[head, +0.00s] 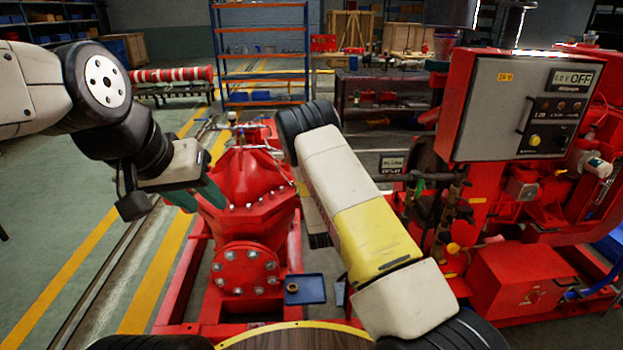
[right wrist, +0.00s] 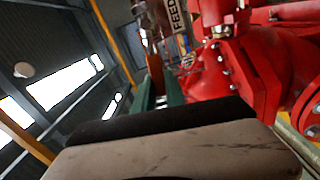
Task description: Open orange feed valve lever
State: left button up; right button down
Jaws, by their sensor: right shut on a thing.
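In the right wrist view, the green fingers of my right gripper (right wrist: 160,93) are shut on a narrow orange-red lever (right wrist: 154,68) that stands up between them. A white tag reading FEED (right wrist: 179,14) hangs just beyond it, so I take this as the orange feed valve lever. In the head view my right arm hides the right gripper and the lever. My left gripper (head: 207,196) is in front of the left side of the red pump, with greenish fingers partly seen. Whether they are apart is unclear.
The red pump casing (head: 248,185) stands on a red frame, with red flanged pipework (right wrist: 260,75) close beside my right gripper. A control panel (head: 525,105) is at right. A small blue tray (head: 306,289) lies near the pump. The left floor is clear.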

jog(key=shift+f+n, duration=0.5)
jog(key=shift+n, duration=0.2)
jog(key=c, duration=1.4)
grip_release()
jog(key=shift+s, duration=3.9)
